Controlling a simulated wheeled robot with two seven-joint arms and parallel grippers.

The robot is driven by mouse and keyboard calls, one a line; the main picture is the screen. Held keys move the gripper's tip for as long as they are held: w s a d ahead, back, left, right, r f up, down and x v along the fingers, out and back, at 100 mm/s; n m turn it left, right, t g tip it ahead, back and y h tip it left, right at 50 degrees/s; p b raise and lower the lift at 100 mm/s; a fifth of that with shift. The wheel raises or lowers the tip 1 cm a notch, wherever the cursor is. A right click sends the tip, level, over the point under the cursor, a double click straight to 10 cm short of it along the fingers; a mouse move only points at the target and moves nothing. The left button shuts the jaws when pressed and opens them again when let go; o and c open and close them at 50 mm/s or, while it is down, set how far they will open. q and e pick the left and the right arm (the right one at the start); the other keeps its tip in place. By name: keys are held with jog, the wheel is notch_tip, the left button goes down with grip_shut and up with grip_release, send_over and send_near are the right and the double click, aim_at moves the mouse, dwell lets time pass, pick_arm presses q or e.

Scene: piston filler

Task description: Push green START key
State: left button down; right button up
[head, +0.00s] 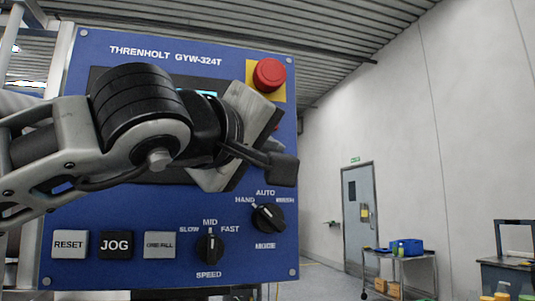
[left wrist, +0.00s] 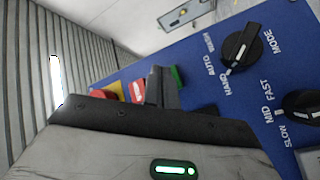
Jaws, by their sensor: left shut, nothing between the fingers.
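The blue control panel (head: 130,207) fills the left half of the head view. The green START key (left wrist: 178,77) shows in the left wrist view, just right of my dark fingers and partly hidden by them; in the head view my left arm and hand hide it. My left gripper (head: 284,166) is shut and empty, in front of the panel's right side, below the emergency stop. Its fingers also show in the left wrist view (left wrist: 160,82), close beside the green key. I cannot tell whether they touch it. My right gripper is not in view.
A red emergency stop (head: 269,74) sits on a yellow plate at the panel's upper right. A red key (left wrist: 137,91) is left of my fingers. The MODE knob (head: 268,218), SPEED knob (head: 209,249) and RESET (head: 70,244), JOG (head: 116,244) keys are lower down.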

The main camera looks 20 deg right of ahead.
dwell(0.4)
pick_arm(q)
jog(key=shift+w, duration=0.45)
